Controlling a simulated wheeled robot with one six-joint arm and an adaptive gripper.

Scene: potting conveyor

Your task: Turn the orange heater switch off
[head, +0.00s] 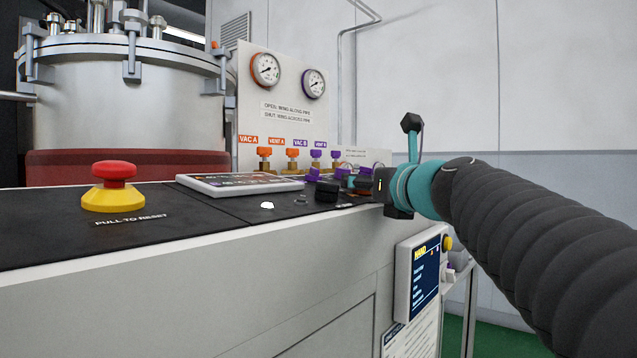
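I cannot make out the orange heater switch for certain. My gripper (345,189) reaches in from the right, low over that end of the console. Its dark fingers overlap the small fittings there, so the gap between them and any contact are unclear. My teal wrist and black sleeved arm cover the right side of the view.
A red emergency button (114,171) on a yellow base sits at the console's left. A flat panel (240,184) lies mid-console. Behind stand orange and purple valves (292,157), two gauges (265,69) and a steel vessel (125,95). A blue screen (424,275) hangs below my wrist.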

